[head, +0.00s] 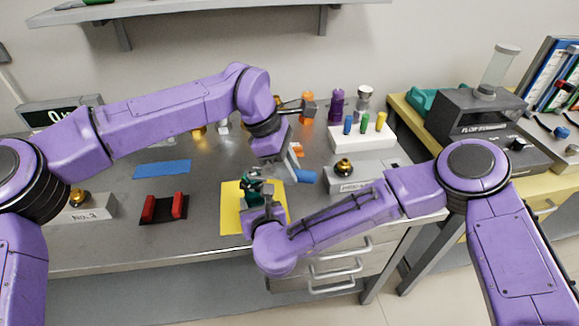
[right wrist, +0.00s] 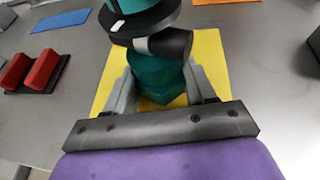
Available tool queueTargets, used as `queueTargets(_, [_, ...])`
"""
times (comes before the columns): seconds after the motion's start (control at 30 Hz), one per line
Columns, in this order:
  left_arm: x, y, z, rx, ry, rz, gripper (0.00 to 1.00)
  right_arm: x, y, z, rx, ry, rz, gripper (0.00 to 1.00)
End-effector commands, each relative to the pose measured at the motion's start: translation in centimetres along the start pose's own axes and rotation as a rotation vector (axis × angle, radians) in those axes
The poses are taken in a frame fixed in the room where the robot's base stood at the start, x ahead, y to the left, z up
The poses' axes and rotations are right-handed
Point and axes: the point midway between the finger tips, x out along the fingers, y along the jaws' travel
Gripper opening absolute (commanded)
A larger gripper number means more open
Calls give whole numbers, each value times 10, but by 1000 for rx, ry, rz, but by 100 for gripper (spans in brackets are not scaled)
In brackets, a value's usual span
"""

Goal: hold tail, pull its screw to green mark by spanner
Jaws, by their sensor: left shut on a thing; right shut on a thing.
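The tail (head: 254,187), a dark teal part with a black ring, stands over a yellow mat (head: 228,218). My right gripper (head: 262,208) is shut on its lower teal body; in the right wrist view the grey fingers grip the tail (right wrist: 160,84) from both sides. A dark stub (right wrist: 170,44), possibly the screw, sticks out below the black ring, which bears a small pale mark. My left gripper (head: 284,165) is shut on what appears to be the spanner, whose blue handle (head: 305,176) shows just right of it. The spanner's head and a green mark cannot be made out.
A red two-block holder (head: 163,208) and a blue mat (head: 162,169) lie to the left. A grey box labelled No.2 (head: 360,183) stands right of my left gripper. A white rack (head: 362,138) of coloured pegs is behind it.

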Motion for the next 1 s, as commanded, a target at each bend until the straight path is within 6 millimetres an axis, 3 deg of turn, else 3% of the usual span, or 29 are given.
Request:
queueTargets(0.5, [-4, 0, -9, 0, 0, 1, 0, 0, 0, 0, 0, 0, 0, 0])
queueTargets(0.53, [-4, 0, -10, 0, 0, 1, 25, 0, 0, 0, 0, 0, 0, 0])
queueTargets(0.6, [-4, 0, -9, 0, 0, 1, 3, 0, 0, 0, 0, 0, 0, 0])
queueTargets(0.63, [-4, 0, -9, 0, 0, 1, 0, 0, 0, 0, 0, 0, 0, 0])
queueTargets(1.0, [-4, 0, -9, 0, 0, 1, 0, 0, 0, 0, 0, 0, 0, 0])
